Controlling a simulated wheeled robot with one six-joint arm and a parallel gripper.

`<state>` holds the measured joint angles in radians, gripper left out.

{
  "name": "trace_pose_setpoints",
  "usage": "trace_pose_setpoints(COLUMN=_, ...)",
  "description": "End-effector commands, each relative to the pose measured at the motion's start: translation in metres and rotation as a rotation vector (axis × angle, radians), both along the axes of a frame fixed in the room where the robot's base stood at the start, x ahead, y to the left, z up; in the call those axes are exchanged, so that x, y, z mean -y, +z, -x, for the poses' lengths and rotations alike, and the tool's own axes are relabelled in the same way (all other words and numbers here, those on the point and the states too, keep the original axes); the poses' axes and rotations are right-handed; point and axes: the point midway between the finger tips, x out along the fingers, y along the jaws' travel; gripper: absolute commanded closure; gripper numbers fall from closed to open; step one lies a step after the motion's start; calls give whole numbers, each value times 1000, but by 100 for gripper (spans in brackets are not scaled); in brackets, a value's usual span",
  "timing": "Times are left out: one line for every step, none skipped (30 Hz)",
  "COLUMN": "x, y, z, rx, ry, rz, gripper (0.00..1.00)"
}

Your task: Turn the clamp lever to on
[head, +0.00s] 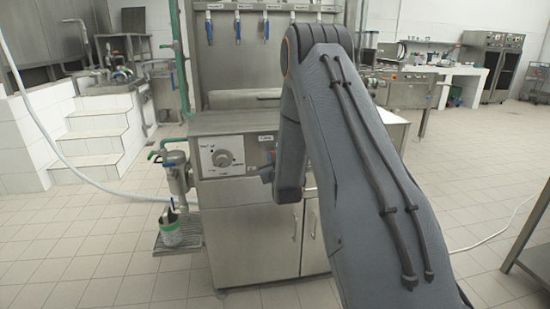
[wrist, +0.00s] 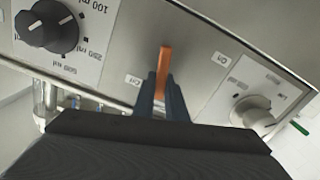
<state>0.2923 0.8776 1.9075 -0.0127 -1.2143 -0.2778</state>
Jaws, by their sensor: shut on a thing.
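The clamp lever (wrist: 164,60) is a narrow orange bar on the steel front panel (wrist: 190,28) in the wrist view. My gripper (wrist: 163,90) has its two dark fingers closed around the lever's lower part. The lever's top sticks out above the fingertips and points nearly straight up in this tilted view. A small white label sits on each side of it, and their text is too small to read surely.
A black knob (wrist: 46,27) with millilitre marks is left of the lever in the wrist view, and a pale knob (wrist: 254,112) is right. In the head view the filling machine (head: 252,235) stands on a tiled floor, with a filter pipe (head: 177,172) at its left.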

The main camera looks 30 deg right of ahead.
Motion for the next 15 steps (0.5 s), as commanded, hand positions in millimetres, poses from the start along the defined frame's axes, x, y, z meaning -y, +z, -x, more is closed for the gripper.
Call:
trace_pose_setpoints(x=-1, y=-2, z=-1, rx=-13, ry=-1, rz=41, gripper=100)
trace_pose_setpoints(x=-2, y=-2, z=-1, rx=-20, ry=-1, rz=69, gripper=100)
trace_pose_setpoints(x=-4, y=-3, z=-1, rx=-30, ry=-1, rz=106, gripper=100)
trace_pose_setpoints(x=-5, y=-3, z=-2, rx=-38, ry=-1, rz=134, gripper=100)
trace_pose_setpoints(x=-6, y=-4, z=-2, rx=-46, ry=-1, rz=162, gripper=100)
trace_pose_setpoints(x=-8, y=-4, z=-3, rx=-56, ry=0, rz=198, gripper=100)
trace_pose_setpoints(x=-9, y=-5, z=-3, rx=-64, ry=0, rz=225, gripper=100)
trace_pose_setpoints(x=-10, y=-5, z=-3, rx=-72, ry=0, rz=252, gripper=100)
trace_pose_setpoints(x=-11, y=-6, z=-4, rx=-82, ry=0, rz=289, gripper=100)
trace_pose_setpoints(x=-12, y=-7, z=-4, rx=-90, ry=0, rz=316, gripper=100)
trace_pose_setpoints(x=-13, y=-8, z=-4, rx=-99, ry=0, rz=343, gripper=100)
trace_pose_setpoints(x=-14, y=-9, z=-4, rx=-110, ry=0, rz=381, gripper=100)
trace_pose_setpoints(x=-15, y=-10, z=-5, rx=-117, ry=0, rz=407, gripper=100)
trace_pose_setpoints(x=-16, y=-11, z=-5, rx=-125, ry=0, rz=435, gripper=100)
trace_pose_setpoints(x=-17, y=-12, z=-5, rx=-137, ry=0, rz=472, gripper=100)
